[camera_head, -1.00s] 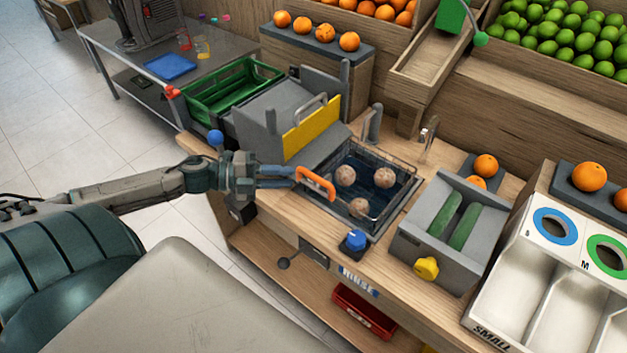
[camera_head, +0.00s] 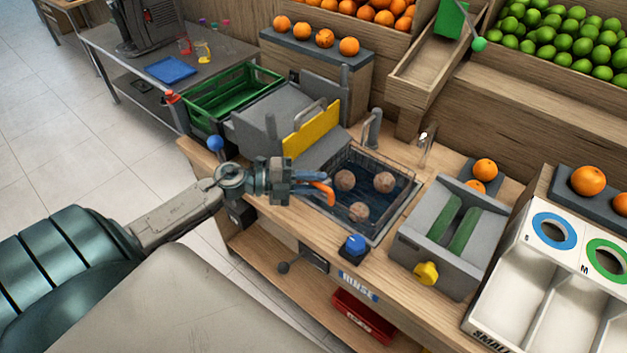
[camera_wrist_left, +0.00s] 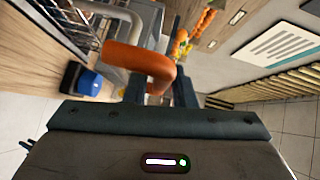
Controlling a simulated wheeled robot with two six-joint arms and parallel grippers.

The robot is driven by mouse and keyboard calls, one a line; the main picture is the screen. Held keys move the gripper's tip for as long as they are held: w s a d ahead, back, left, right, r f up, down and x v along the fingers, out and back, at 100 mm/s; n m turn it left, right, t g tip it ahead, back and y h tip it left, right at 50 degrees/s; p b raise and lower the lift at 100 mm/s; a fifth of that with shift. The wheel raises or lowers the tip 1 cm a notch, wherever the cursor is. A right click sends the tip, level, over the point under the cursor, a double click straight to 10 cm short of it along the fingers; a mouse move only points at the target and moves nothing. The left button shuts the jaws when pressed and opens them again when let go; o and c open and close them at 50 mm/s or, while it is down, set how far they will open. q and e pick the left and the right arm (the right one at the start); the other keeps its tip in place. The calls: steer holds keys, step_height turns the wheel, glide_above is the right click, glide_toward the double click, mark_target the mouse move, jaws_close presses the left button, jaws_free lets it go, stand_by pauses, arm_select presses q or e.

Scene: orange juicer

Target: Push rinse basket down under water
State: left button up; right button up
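The wire rinse basket (camera_head: 408,184) sits in the dark water-filled sink in the counter, with brown round fruits (camera_head: 384,182) inside it. How deep it sits is hard to tell. Its orange handle (camera_head: 322,190) is on its left side, partly hidden by my fingers. My left gripper (camera_head: 321,186) reaches in from the left, its blue fingers around the handle. In the left wrist view the orange handle (camera_wrist_left: 142,60) curves across in front of the fingers, which stand apart with a gap between them. My right gripper is not in view.
A blue knob (camera_head: 354,245) stands on the counter's front edge by the sink. A grey machine with a yellow panel (camera_head: 312,131) is behind-left. A grey tray with green rollers (camera_head: 464,228) stands to the right. A faucet (camera_head: 373,128) rises behind the sink.

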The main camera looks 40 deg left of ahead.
arm_select(q)
jaws_close()
step_height(320, 180, down, 11)
steer(key=b, duration=0.7)
steer(key=shift+s, duration=0.1)
jaws_free()
steer(key=shift+s+a, duration=0.1)
